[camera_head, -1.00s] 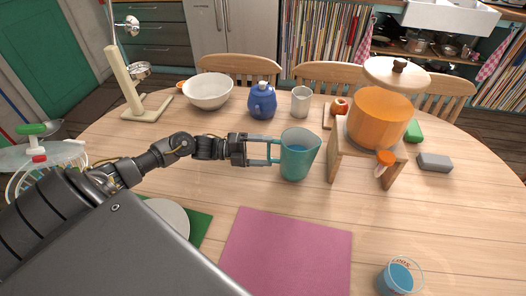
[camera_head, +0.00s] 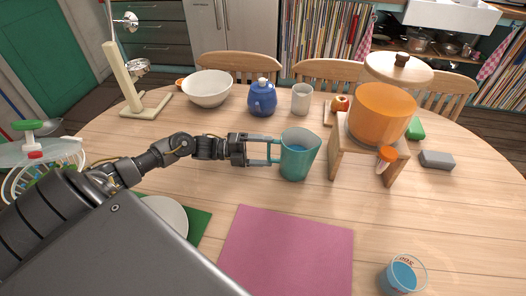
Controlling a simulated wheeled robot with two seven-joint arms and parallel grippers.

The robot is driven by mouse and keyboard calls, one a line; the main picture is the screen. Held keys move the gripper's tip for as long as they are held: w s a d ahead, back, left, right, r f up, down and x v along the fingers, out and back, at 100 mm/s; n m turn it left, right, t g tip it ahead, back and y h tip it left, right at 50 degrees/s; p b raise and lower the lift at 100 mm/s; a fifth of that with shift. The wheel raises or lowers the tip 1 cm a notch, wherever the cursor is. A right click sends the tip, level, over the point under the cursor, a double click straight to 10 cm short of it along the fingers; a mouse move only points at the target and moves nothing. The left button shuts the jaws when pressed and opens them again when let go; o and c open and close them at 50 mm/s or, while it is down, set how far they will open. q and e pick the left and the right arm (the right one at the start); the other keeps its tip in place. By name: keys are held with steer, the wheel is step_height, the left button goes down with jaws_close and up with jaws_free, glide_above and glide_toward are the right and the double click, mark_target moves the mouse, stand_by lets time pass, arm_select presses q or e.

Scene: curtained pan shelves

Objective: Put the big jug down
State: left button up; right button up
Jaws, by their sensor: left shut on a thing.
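The big jug (camera_head: 298,157) is teal and stands upright at the middle of the round wooden table, behind the pink mat. Its handle points left, toward my left gripper (camera_head: 272,151). My left gripper is shut on the jug's handle. The jug's base appears at the tabletop, but I cannot tell whether it touches. My right gripper is not in view.
An orange pot (camera_head: 381,114) sits on a wooden stand (camera_head: 340,158) right of the jug. A blue teapot (camera_head: 262,98), white cup (camera_head: 301,98) and white bowl (camera_head: 208,89) stand behind. The pink mat (camera_head: 287,254) is bare. A measuring cup (camera_head: 402,275) stands front right.

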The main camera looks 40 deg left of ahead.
arm_select(q)
steer(key=shift+f, duration=0.1)
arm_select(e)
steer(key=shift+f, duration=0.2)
arm_select(q)
steer(key=o, duration=1.6)
steer(key=shift+o, duration=0.5)
steer(key=shift+s+f, duration=0.1)
steer(key=shift+f, duration=0.05)
steer(key=b+v, duration=0.2)
steer(key=v, duration=0.7)
steer(key=shift+s+a+b, duration=0.2)
steer(key=shift+a+b, duration=0.1)
steer(key=shift+a, duration=0.05)
steer(key=shift+s+a, duration=0.25)
steer(key=shift+a, duration=0.2)
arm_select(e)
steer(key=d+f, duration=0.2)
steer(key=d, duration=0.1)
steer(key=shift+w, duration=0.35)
